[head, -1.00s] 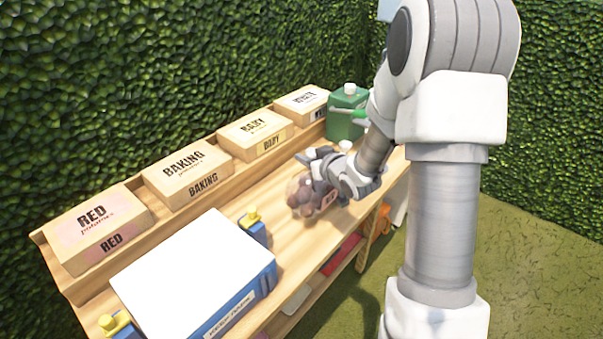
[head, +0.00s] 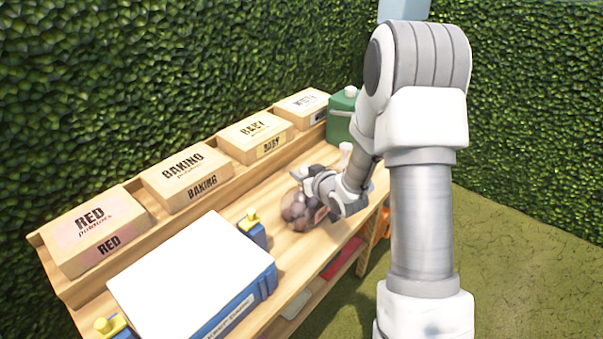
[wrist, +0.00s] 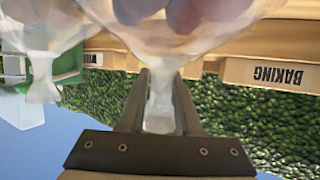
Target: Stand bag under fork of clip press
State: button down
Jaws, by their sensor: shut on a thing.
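My gripper (head: 308,186) is shut on the neck of a clear bag (head: 295,212) with dark reddish-brown potatoes in it. The bag hangs low over the wooden bench, and I cannot tell whether it touches it. In the wrist view the bag's gathered neck (wrist: 160,108) lies between the two fingers and its potatoes show at the top edge. A green unit with a white knob (head: 341,122) stands at the bench's far end, partly behind my arm. It may be the clip press; its fork is not clearly seen.
Labelled boxes line the back shelf: RED (head: 92,232), BAKING (head: 187,180), BABY (head: 255,136) and one more (head: 303,105). A blue box with a white top (head: 190,285) fills the near bench, with yellow-knobbed blue parts beside it. A second clear bag-like shape (wrist: 40,75) shows in the wrist view.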

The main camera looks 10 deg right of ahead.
jog(key=c, duration=0.6)
grip_release()
jog(key=shift+r, duration=0.1)
